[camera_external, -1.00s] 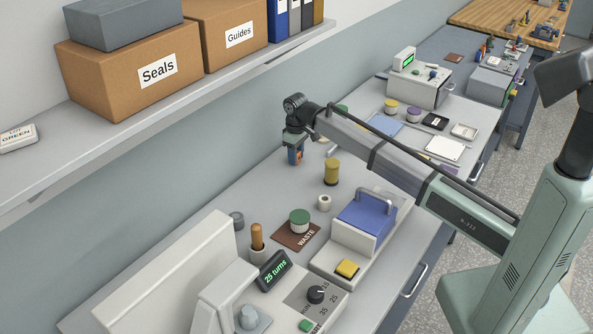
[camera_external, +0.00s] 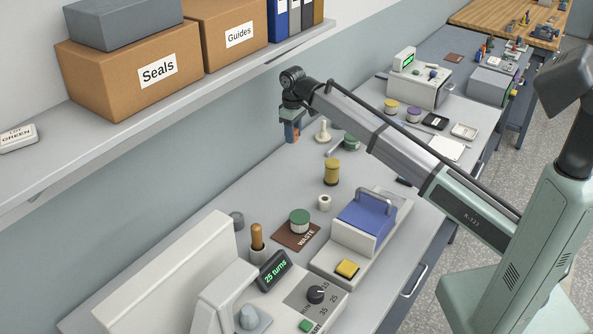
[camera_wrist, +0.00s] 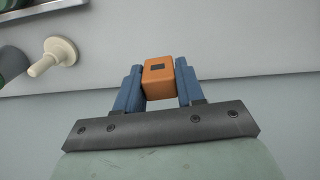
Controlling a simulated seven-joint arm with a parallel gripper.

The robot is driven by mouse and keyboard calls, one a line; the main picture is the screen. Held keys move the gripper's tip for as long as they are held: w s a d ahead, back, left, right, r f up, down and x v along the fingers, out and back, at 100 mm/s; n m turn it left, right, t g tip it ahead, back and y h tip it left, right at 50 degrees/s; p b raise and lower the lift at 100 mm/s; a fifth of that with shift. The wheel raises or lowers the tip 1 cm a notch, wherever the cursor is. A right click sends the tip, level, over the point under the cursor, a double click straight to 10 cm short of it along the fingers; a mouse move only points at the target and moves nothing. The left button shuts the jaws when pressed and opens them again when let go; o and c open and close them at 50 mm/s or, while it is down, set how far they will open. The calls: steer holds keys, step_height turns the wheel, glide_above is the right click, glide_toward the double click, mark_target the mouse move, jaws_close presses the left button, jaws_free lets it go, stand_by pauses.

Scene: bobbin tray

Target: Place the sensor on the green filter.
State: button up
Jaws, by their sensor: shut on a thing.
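The sensor looks to be the small orange block with a dark square window (camera_wrist: 159,77). My gripper (camera_wrist: 160,85) is shut on it, with a blue finger on each side. In the external view, my gripper (camera_external: 292,134) hangs above the bench near the wall. Two green-topped cylinders could be the green filter. One (camera_external: 299,221) stands on the brown WASTE mat (camera_external: 285,238). The other (camera_external: 351,141) is right of my gripper, partly hidden by my arm. A dark green object (camera_wrist: 11,65) shows at the left edge of the wrist view.
A cream peg (camera_external: 323,131) stands beside my gripper and shows in the wrist view (camera_wrist: 55,56). A yellow spool (camera_external: 332,172) and white ring (camera_external: 324,203) stand nearer. A blue-topped box (camera_external: 366,222) is to the right. The shelf (camera_external: 180,100) overhangs at left.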

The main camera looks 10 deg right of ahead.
steer(key=s+a+r+n, duration=0.2)
steer(key=s+a+r, duration=0.1)
steer(key=s+a, duration=0.6)
step_height(320, 180, up, 3)
steer(key=m, duration=0.3)
glide_above(300, 216)
steer(key=shift+f, duration=0.15)
steer(key=shift+w+f, duration=0.1)
steer(key=shift+f, duration=4.9)
steer(key=shift+f, duration=0.1)
steer(key=o, duration=1)
